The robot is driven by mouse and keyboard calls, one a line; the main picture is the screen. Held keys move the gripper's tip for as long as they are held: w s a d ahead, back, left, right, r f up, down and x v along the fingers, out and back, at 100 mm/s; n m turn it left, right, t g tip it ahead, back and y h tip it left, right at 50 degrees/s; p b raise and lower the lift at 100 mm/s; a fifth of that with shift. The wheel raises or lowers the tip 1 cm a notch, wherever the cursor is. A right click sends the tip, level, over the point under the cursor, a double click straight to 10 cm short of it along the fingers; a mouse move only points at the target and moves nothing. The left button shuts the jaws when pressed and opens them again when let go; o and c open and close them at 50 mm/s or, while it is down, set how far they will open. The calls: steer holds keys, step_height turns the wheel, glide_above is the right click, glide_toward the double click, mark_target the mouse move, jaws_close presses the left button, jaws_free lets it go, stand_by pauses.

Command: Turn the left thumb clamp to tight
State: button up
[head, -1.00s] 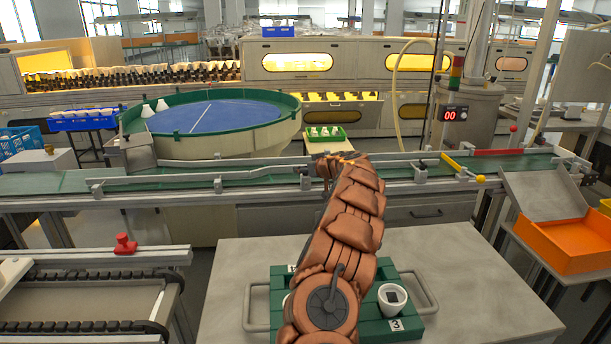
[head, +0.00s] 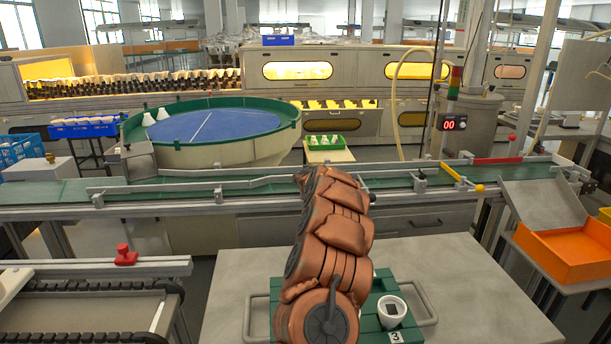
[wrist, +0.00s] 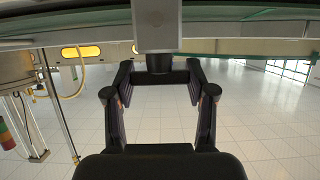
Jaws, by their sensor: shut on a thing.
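In the wrist view, a grey clamp block (wrist: 157,24) hangs from the rail at the top, with a dark knob (wrist: 159,63) on its near side. I take these to be the thumb clamp. My gripper (wrist: 160,74) has its two dark fingers on either side of the knob, shut on it. In the head view my arm covers the gripper and the part of the guide rail (head: 245,184) where it works. Which way the knob is turned cannot be told.
The green conveyor (head: 60,190) runs across behind my arm. A yellow gate bar (head: 452,173) and an orange bin (head: 565,255) are at right. A green rack (head: 385,285) with a white cup (head: 391,308) sits on the grey tabletop (head: 470,290). A red knob (head: 126,255) stands at left.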

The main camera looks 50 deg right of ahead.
stand_by(0.5)
steer(key=o, duration=1.2)
steer(key=shift+s+a+r, duration=0.25)
steer(key=shift+s+r, duration=0.05)
steer(key=shift+s, duration=0.05)
steer(key=shift+v, duration=5.5)
steer(key=shift+w+a, duration=0.1)
